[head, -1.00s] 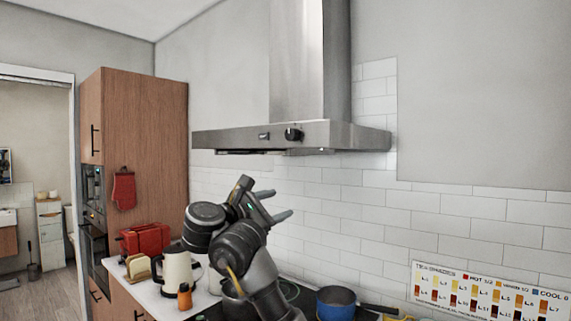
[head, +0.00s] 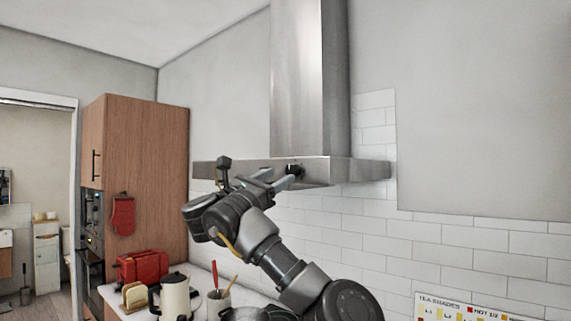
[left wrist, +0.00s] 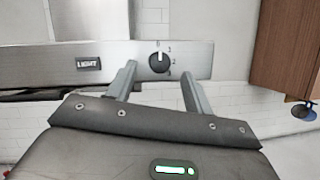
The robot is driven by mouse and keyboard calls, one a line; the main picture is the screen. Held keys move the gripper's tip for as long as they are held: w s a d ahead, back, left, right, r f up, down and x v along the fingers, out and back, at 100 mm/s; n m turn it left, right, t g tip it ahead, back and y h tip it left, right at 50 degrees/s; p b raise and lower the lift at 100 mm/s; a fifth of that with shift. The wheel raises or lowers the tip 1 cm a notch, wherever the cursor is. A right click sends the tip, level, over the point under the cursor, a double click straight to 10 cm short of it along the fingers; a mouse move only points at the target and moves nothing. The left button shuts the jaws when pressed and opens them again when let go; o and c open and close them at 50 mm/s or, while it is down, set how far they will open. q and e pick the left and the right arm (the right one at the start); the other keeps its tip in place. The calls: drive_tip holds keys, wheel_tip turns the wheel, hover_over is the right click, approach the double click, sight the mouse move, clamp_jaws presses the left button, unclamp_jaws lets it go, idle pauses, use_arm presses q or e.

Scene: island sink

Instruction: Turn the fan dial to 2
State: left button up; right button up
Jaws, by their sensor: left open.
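The fan dial (head: 294,168) is a black round knob on the front edge of the steel range hood (head: 350,172). In the left wrist view the dial (left wrist: 160,64) shows a white pointer facing up at the 0 mark, with further numbers down its right side. My left gripper (head: 284,173) is raised in front of the hood and partly covers the dial in the head view. In the left wrist view its two fingers (left wrist: 159,72) are apart, one on each side of the dial, with nothing between them. Contact cannot be told. My right gripper is not in view.
A LIGHT button (left wrist: 88,63) sits left of the dial on the hood. Below, the counter holds a red toaster (head: 143,266), a cream kettle (head: 174,298) and a utensil pot. A tall wooden cabinet (head: 145,150) stands at the left.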

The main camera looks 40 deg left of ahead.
sight(290, 171)
use_arm(q)
drive_tip(key=p+x, duration=0.1)
drive_tip(key=x, duration=0.2)
drive_tip(key=shift+s+r, duration=0.15)
drive_tip(key=shift+r, duration=0.05)
drive_tip(key=shift+w+d, duration=0.1)
drive_tip(key=shift+w, duration=0.6)
drive_tip(key=c, duration=1)
